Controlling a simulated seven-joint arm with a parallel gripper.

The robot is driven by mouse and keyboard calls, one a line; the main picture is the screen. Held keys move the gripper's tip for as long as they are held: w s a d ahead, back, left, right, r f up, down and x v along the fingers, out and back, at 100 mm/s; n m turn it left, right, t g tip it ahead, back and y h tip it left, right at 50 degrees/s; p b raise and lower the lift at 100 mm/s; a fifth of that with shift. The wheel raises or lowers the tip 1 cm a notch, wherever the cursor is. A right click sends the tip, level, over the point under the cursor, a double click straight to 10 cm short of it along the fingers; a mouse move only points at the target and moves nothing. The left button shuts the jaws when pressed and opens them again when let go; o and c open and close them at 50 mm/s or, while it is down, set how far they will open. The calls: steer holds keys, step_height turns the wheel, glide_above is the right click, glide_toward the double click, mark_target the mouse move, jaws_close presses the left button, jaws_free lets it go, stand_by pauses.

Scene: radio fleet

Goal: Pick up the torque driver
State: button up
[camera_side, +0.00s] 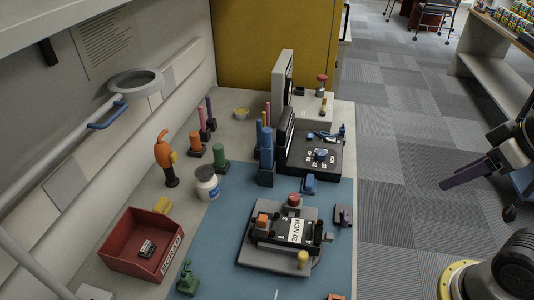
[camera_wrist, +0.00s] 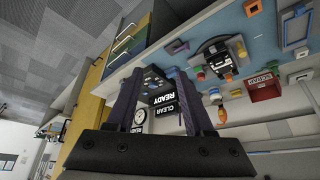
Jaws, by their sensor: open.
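An orange tool with a hooked top (camera_side: 163,152) stands upright in a dark base at the left of the bench in the side view; it may be the torque driver, but I cannot tell for certain. Other upright handles stand nearby: a green one (camera_side: 220,155), an orange one (camera_side: 195,143) and a tall blue one (camera_side: 266,155). My gripper (camera_side: 462,178) is off the bench's right side, over the floor, far from these tools. In the wrist view my gripper (camera_wrist: 157,72) has its two dark purple fingers apart, with nothing held between them.
A blue mat (camera_side: 225,235) carries a grey fixture with a radio (camera_side: 297,228). A red bin (camera_side: 118,250) holds a small dark part at front left. A white jar (camera_side: 207,186), a black test unit (camera_side: 300,158) and a ring lamp (camera_side: 134,80) also stand around. The floor at right is mostly clear.

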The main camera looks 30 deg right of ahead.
mark_target(272, 150)
steer(key=w+a+r+m+g+y, duration=0.1)
steer(key=a+r+m+g+y, duration=0.2)
steer(key=a+y, duration=0.75)
steer(key=w+a+r+m+y, duration=0.3)
steer(key=w+a+m+y, duration=0.35)
steer(key=w, duration=0.65)
steer(key=w+d+f+m+t, duration=0.2)
steer(key=w+f+m+t, duration=0.15)
steer(key=w+m, duration=0.2)
steer(key=w+d+f+m+t, duration=0.25)
steer(key=w+m+t, duration=0.2)
steer(key=w, duration=0.25)
steer(key=w+d+f+m+t+h, duration=0.1)
steer(key=w+d+f+m+h, duration=0.1)
steer(key=f+m, duration=0.35)
steer(key=w+d+f+m+t+h, duration=0.1)
steer(key=w+d+f+m+h, duration=0.1)
steer(key=f, duration=0.7)
steer(key=x, duration=0.7)
steer(key=shift+w+a, duration=0.1)
steer(key=shift+w, duration=0.35)
steer(key=shift+x, duration=2.75)
steer(key=shift+w+f, duration=0.1)
steer(key=shift+w, duration=0.05)
